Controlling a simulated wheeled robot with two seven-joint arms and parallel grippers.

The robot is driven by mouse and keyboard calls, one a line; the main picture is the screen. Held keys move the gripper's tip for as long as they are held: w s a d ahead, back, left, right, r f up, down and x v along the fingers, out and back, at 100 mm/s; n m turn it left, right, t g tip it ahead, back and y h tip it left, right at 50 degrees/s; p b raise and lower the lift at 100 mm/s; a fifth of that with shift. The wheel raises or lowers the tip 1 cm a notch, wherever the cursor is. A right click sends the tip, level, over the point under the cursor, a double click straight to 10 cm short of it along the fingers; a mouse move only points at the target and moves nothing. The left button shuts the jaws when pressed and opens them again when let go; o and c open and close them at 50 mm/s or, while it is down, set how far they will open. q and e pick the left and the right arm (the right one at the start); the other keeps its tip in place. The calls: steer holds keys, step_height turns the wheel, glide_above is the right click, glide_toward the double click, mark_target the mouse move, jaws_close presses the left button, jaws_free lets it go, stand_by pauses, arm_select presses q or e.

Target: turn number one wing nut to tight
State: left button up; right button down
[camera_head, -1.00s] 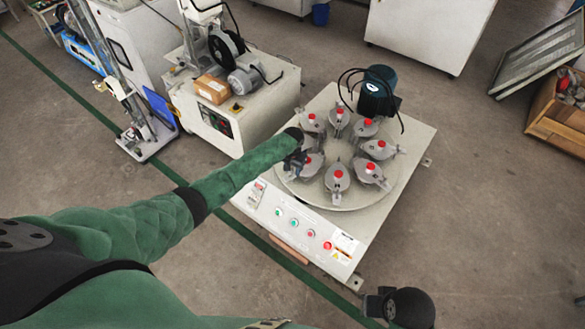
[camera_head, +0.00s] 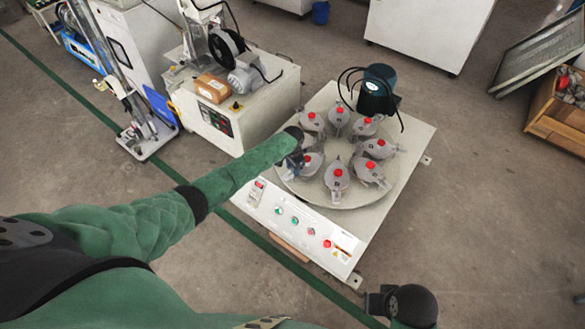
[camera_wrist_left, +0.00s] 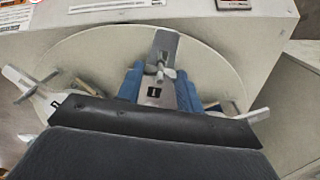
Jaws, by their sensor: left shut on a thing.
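My left gripper (camera_head: 296,160) is at the left edge of the round turntable (camera_head: 345,198), beside a grey holder with a red knob (camera_head: 307,159). In the left wrist view a small metal wing nut (camera_wrist_left: 166,73) sits on a grey slotted bracket (camera_wrist_left: 165,46). Blue finger parts of my left gripper (camera_wrist_left: 160,86) flank the bracket, and the gripper is shut on the wing nut. The exact finger contact is partly hidden by the dark gripper body. My right gripper (camera_head: 376,302) is low at the right, away from the machine, and its jaws are not clear.
Several similar grey holders with red knobs ring the turntable. A dark motor (camera_head: 377,91) with black cables stands behind it. The front panel (camera_head: 305,231) carries buttons. A second machine (camera_head: 225,130) with a cardboard box (camera_head: 212,88) stands at the left. Floor at right is clear.

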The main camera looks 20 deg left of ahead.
arm_select(q)
steer(key=o, duration=1)
steer(key=shift+r, duration=0.1)
step_height(320, 180, up, 8)
steer(key=shift+f, duration=0.2)
stand_by(0.3)
